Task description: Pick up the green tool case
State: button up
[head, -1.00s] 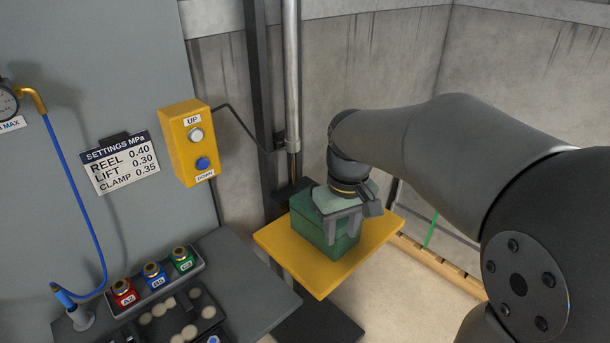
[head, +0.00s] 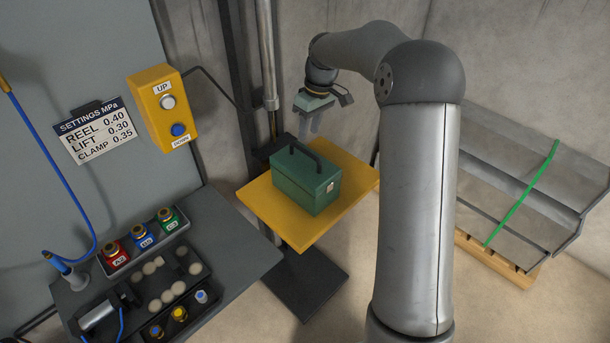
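The green tool case (head: 304,188) sits upright on the yellow platform (head: 268,211). Its dark carry handle (head: 303,150) arches over the lid, and a small pale latch shows on its right face. My gripper (head: 310,136) hangs above and behind the case, fingers pointing down, apart from the handle. Nothing shows between the fingers. They look close together from this angle, and I cannot tell how wide they stand.
A yellow UP/DOWN button box (head: 163,107) and a settings sign (head: 98,130) are on the grey panel at left. A dark bench (head: 230,255) holds coloured fittings. A vertical pole (head: 268,60) stands behind the platform. Grey metal channels (head: 500,165) lie on a pallet at right.

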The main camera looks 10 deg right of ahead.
aim_at(305, 150)
jog(key=f, duration=0.3)
jog(key=shift+a, duration=0.25)
jog(key=shift+s+a+f+p, duration=0.15)
jog(key=shift+f+p, duration=0.4)
jog(key=shift+f, duration=0.75)
jog(key=shift+s+a+f+p, duration=0.1)
jog(key=shift+a+f+p, duration=0.3)
jog(key=shift+f, duration=0.85)
jog(key=shift+d, duration=0.15)
grip_shut()
jog(key=shift+w+r, duration=0.1)
jog(key=shift+w, duration=0.05)
jog(key=shift+r, duration=0.1)
